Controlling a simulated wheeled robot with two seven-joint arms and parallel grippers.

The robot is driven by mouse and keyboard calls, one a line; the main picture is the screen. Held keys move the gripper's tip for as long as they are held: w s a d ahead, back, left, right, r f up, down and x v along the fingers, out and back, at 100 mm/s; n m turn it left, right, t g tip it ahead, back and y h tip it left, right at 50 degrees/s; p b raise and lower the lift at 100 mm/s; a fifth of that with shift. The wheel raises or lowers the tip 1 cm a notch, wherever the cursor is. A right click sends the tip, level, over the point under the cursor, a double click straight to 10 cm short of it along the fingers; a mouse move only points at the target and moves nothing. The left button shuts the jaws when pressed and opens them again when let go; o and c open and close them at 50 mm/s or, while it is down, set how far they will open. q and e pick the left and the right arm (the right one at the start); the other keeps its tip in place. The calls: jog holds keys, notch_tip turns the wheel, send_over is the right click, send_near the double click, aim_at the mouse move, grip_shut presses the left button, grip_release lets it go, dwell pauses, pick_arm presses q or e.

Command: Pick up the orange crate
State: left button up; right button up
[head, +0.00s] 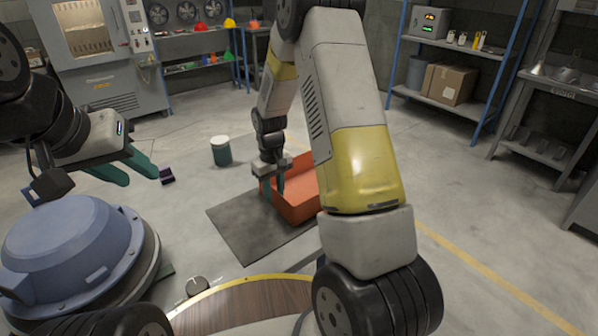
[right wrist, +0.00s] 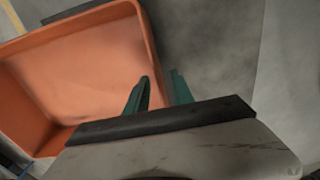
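The orange crate (head: 303,205) stands on a dark grey mat on the floor, partly hidden behind my right arm. It is open at the top, and its inside looks empty where it shows in the right wrist view (right wrist: 60,85). My right gripper (head: 273,188) is at the crate's left side in the head view. In the right wrist view its two green fingers (right wrist: 160,85) lie on either side of the crate wall, one inside and one outside. Whether they press on the wall is unclear. My left gripper (head: 135,168) is open and empty, well to the left of the crate.
The dark mat (head: 232,222) has bare room left of the crate. A green, white-topped canister (head: 221,151) and a small dark purple object (head: 167,175) stand on the floor. A blue-framed shelf with a cardboard box (head: 448,84) is at back right.

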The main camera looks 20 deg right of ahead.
notch_tip(320, 180, down, 2)
jog(key=shift+f, duration=0.25)
grip_shut()
dwell(1.3)
